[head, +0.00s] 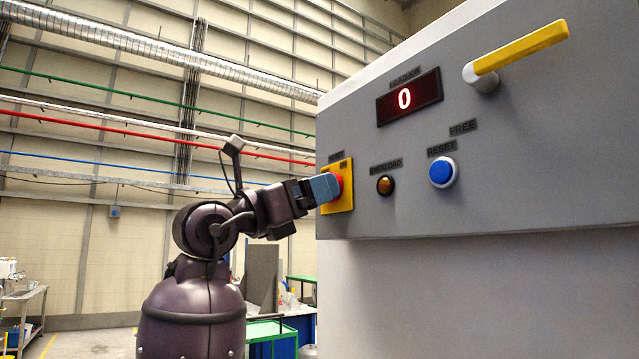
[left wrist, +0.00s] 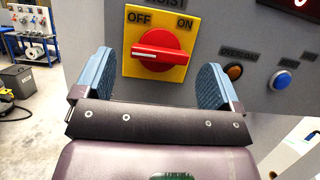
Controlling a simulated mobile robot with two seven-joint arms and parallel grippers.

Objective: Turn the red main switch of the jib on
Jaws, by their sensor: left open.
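The red main switch (left wrist: 160,50) is a rotary knob on a yellow plate (left wrist: 140,16) marked OFF at left and ON at right. In the left wrist view its red bar lies nearly level across the plate. In the head view the knob (head: 339,184) is mostly hidden behind my gripper. My left gripper (head: 325,187) is at the switch. Its blue fingers are open, one on each side of the knob in the left wrist view (left wrist: 155,80), with gaps to the bar. My right gripper is not in view.
The grey panel (head: 520,190) also carries an amber overload lamp (head: 385,185), a blue reset button (head: 442,171), a red display (head: 408,98) reading 0, and a yellow lever (head: 520,47) sticking out. A green-rimmed table (head: 270,330) stands behind my arm.

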